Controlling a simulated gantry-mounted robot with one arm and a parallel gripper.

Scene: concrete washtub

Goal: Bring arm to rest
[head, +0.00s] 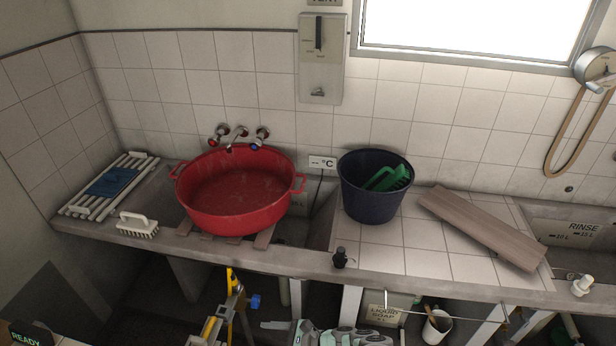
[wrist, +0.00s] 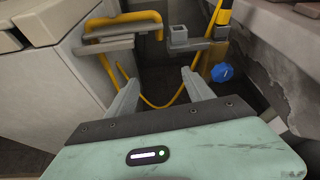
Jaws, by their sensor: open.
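My gripper (wrist: 158,84) is open in the wrist view, its two grey fingers apart with nothing between them. In the head view my arm's pale green wrist shows at the bottom edge, below and in front of the washtub counter; part of it is cut off. Ahead of the fingers in the wrist view is a yellow and grey bracket (wrist: 125,28) with a hanging yellow hose (wrist: 163,104). A blue knob (wrist: 222,72) is to the right of the fingers, apart from them.
On the counter stand a red basin (head: 238,205), a dark blue bucket (head: 368,204) with a green object inside, a wooden board (head: 482,228), a white rack (head: 85,205) and a brush (head: 137,228). A white pot (head: 437,328) and soap container (head: 385,308) are under the counter.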

